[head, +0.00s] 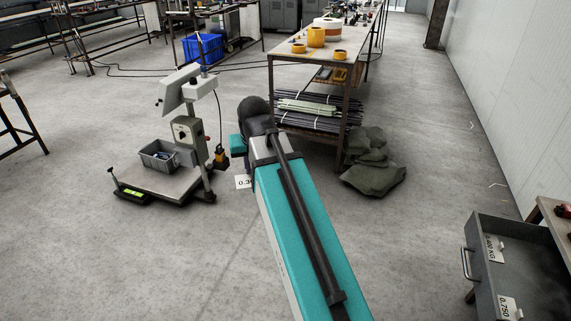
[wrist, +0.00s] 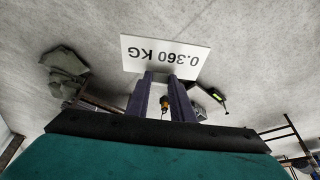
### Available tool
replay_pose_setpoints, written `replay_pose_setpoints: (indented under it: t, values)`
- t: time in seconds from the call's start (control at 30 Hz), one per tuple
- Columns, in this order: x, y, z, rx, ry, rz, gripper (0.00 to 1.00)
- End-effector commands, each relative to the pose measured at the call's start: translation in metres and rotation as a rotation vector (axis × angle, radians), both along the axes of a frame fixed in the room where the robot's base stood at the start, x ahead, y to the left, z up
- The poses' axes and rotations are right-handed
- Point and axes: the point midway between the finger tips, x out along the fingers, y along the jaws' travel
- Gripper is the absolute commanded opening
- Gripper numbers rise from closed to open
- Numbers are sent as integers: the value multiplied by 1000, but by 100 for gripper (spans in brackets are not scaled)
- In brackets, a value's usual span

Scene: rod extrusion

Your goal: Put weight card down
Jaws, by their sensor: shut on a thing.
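A white weight card (wrist: 165,54) reading "0.360 KG" shows upside down in the wrist view. My gripper (wrist: 163,80) has its two purple fingers shut on the card's near edge. In the head view only a small part of the card (head: 243,182) shows, left of my teal arm.
A scale (head: 165,184) with a grey bin stands on the left. A workbench (head: 292,53) and a green sack (head: 373,178) are beyond the arm. The floor between is clear.

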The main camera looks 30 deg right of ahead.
Motion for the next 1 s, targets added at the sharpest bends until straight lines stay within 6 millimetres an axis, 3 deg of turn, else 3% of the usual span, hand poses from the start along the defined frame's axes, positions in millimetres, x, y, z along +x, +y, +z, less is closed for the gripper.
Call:
replay_pose_setpoints:
  t: [0.03, 0.13, 0.33, 0.5, 1.0]
  values:
    - [0, 19, 3, 0, -1, 43, 0]
    - [-1, 50, 8, 0, 1, 122, 0]
    - [-4, 91, 15, -1, 0, 228, 0]
    - [-5, 101, 16, 0, 1, 256, 0]
    - [-5, 101, 16, 0, 1, 256, 0]
